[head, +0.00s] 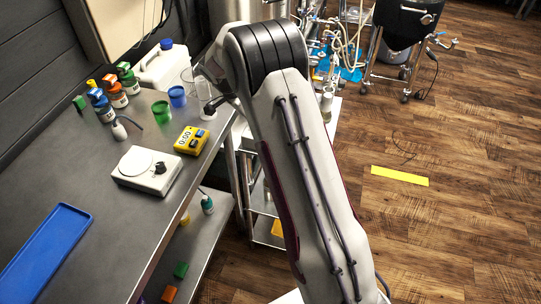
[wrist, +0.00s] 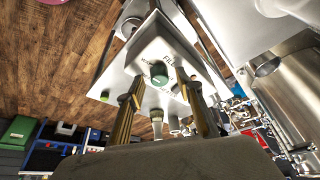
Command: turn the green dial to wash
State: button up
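The green dial (wrist: 158,72) sits on the face of a pale control box (wrist: 182,52) in the wrist view. Lettering beside the dial appears to read FILL; other lettering is too small to read, and I cannot make out wash or the dial's setting. My gripper (wrist: 165,86) is open, with one finger on each side of the dial in the picture. In the head view my arm hides the gripper, and the dial does not show.
The grey bench (head: 90,180) holds a blue tray (head: 45,252), a white stirrer (head: 147,170), a yellow meter (head: 191,140) and several bottles. A steel vessel (wrist: 285,90) stands right of the box in the wrist view. The wooden floor (head: 450,130) is mostly open at right.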

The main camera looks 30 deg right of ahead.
jog(key=shift+s+n+t+y, duration=0.15)
jog(key=shift+n+t+y, duration=0.4)
jog(key=shift+n, duration=1.35)
jog(key=shift+d+n+t, duration=0.1)
jog(key=shift+n+t, duration=0.55)
jog(key=shift+n, duration=0.85)
jog(key=shift+n+y, duration=0.35)
jog(key=shift+n, duration=0.35)
jog(key=shift+s+d+n+t+y, duration=0.1)
jog(key=shift+n+t+y, duration=0.5)
jog(key=shift+n, duration=1.3)
jog(key=shift+d+n+y, duration=0.15)
jog(key=shift+n+y, duration=0.65)
jog(key=shift+n, duration=1.1)
jog(key=v, duration=0.7)
jog(key=s+a+r+g, duration=0.1)
jog(key=s+a+r, duration=0.1)
jog(key=s, duration=0.5)
jog(key=s+a+r+m+g, duration=0.1)
jog(key=s+a, duration=0.3)
jog(key=s, duration=0.4)
jog(key=s+a+r+m, duration=0.1)
jog(key=s+a+r, duration=0.1)
jog(key=s, duration=0.6)
jog(key=shift+a+r+g, duration=0.4)
jog(key=shift+r, duration=0.15)
